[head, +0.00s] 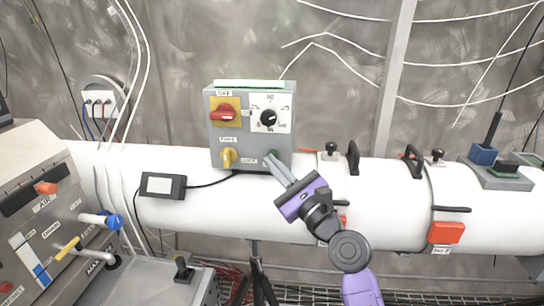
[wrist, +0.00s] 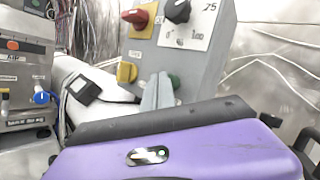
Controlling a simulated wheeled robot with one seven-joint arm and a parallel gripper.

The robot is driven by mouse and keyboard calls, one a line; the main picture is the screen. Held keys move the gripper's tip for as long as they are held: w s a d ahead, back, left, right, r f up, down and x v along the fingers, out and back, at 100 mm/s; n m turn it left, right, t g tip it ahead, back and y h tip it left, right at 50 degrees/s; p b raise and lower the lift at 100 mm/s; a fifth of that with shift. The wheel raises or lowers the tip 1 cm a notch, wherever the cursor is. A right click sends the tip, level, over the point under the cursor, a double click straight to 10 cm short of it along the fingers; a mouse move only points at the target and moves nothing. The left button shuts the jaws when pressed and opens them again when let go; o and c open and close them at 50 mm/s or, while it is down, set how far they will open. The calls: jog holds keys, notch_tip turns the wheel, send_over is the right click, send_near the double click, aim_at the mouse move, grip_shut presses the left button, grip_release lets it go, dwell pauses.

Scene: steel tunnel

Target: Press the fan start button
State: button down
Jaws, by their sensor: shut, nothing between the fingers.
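A grey control box (head: 241,134) stands in front of the white pipe, with a red knob on a yellow plate (head: 225,112), a black dial (head: 268,118) and a yellow knob (head: 229,156). In the wrist view the fingers (wrist: 158,90) point at the box's lower face.
The white pipe (head: 390,205) runs across behind, with clamps, black handles and a red block (head: 446,232). A small black-framed display (head: 163,186) lies left of the box. A grey machine panel (head: 45,215) fills the left. Loose cables hang along the wall.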

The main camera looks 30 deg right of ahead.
jog(key=shift+s+a, duration=0.2)
jog(key=shift+s, duration=0.1)
jog(key=shift+s+a, duration=0.1)
jog(key=shift+s+a+p, duration=0.85)
jog(key=shift+s, duration=0.35)
jog(key=shift+s+a+p, duration=0.8)
jog(key=shift+s+a, duration=0.05)
jog(key=shift+s, duration=0.3)
jog(key=s+a+f+n+g+h, duration=0.1)
jog(key=s+f+n+g, duration=0.1)
jog(key=s+f+n, duration=0.3)
jog(key=s+a+f+n+g, duration=0.2)
jog(key=s+f+n, duration=0.4)
jog(key=s+n, duration=0.8)
jog(key=s+a+f+n+g+h, duration=0.1)
jog(key=s+f+n, duration=0.4)
jog(key=s, duration=1.7)
jog(key=a+n+g, duration=0.1)
jog(key=n, duration=0.4)
jog(key=shift+s+f+h, duration=0.15)
jog(key=shift+s+h, duration=0.05)
jog(key=shift+h, duration=0.1)
